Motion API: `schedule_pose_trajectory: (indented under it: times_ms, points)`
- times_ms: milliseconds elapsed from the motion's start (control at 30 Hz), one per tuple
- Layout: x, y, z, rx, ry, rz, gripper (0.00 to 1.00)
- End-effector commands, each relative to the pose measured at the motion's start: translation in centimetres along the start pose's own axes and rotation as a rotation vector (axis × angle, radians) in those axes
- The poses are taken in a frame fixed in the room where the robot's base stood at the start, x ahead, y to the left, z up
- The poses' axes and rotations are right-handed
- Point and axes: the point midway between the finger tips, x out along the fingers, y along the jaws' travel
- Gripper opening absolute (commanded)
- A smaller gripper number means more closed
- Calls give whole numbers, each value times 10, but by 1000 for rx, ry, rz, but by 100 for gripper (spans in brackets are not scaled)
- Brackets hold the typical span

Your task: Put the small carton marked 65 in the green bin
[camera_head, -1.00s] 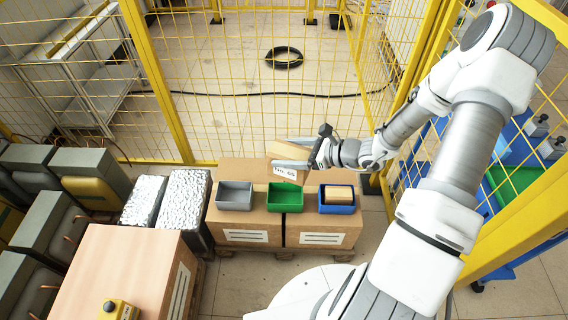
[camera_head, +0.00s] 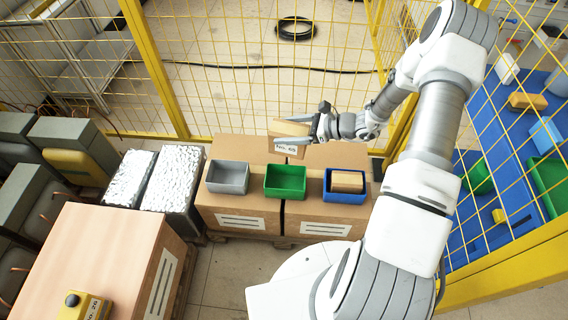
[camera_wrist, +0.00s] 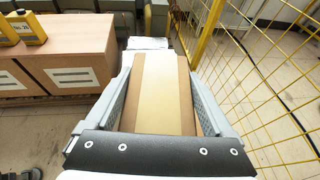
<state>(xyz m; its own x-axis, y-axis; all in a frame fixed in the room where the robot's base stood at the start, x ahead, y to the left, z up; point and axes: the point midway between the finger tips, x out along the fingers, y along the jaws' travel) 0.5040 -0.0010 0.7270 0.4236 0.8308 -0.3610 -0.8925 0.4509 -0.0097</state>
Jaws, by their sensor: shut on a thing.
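The small carton (camera_head: 288,137) is brown with a white label; the label's number is too small to read surely. My gripper (camera_head: 296,142) is shut on it and holds it up behind the green bin. In the wrist view the carton (camera_wrist: 153,92) fills the space between the two fingers (camera_wrist: 155,100). The green bin (camera_head: 285,196) stands on large cardboard boxes, in the middle of a row of three bins, and looks empty. The carton is above and behind the bin, apart from it.
A grey bin (camera_head: 227,189) stands left of the green one. A blue bin (camera_head: 344,200) at its right holds a brown carton (camera_head: 347,182). A yellow mesh fence (camera_head: 240,60) runs behind. A large brown box (camera_head: 98,262) with a yellow can stands at front left.

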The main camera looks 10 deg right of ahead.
Motion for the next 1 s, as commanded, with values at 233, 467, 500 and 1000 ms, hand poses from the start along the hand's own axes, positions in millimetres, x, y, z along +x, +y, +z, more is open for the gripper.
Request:
schedule_pose_trajectory:
  times_ms: [233,467,500,1000]
  points:
    - [41,-7,-81,-33,9,89,5]
    - [56,-8,-111,-48,20,139,5]
    - [57,-8,-113,-49,21,143,5]
    - [65,-8,-134,-49,23,147,5]
